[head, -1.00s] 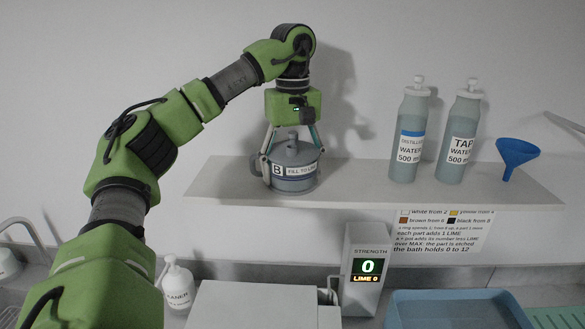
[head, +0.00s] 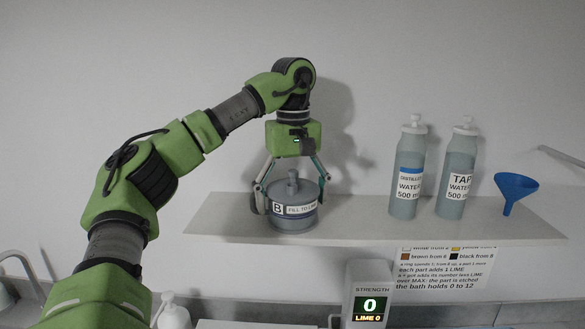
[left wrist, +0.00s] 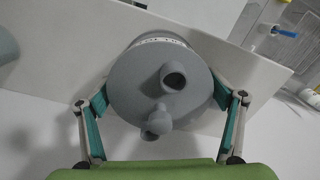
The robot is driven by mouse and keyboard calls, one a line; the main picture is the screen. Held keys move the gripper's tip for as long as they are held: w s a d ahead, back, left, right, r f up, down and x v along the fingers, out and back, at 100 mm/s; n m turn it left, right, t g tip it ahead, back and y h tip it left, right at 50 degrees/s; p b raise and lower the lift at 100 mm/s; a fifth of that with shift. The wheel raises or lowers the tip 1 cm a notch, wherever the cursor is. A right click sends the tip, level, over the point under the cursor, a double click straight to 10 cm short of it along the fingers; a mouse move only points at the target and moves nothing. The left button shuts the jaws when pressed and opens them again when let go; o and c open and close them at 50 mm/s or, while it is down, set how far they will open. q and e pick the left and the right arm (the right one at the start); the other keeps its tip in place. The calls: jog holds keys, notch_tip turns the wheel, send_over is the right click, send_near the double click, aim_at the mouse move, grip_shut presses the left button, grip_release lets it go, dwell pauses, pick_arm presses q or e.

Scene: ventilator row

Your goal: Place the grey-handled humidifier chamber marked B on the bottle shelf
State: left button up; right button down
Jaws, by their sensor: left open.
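The grey humidifier chamber marked B (head: 293,211) stands upright on the left part of the bottle shelf (head: 360,229). Its label reads B and "FILL TO LINE", the end partly covered by a finger. My left gripper (head: 291,190) is above and around the chamber, fingers spread on either side of it. In the left wrist view the chamber's round lid with two ports (left wrist: 160,85) lies between the open fingers (left wrist: 160,115), with gaps showing at the sides. My right gripper is not in view.
On the shelf's right stand a distilled water bottle (head: 407,172), a tap water bottle (head: 457,175) and a blue funnel (head: 514,190). Below are the strength display (head: 368,300) reading 0, LIME 0, and a white cleaner bottle (head: 172,314). The shelf is bare between chamber and bottles.

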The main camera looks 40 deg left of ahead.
aim_at(293, 170)
pick_arm(q)
notch_tip(293, 170, up, 11)
jog(key=shift+f, duration=0.1)
dwell(0.4)
jog(key=shift+f, duration=0.1)
dwell(0.5)
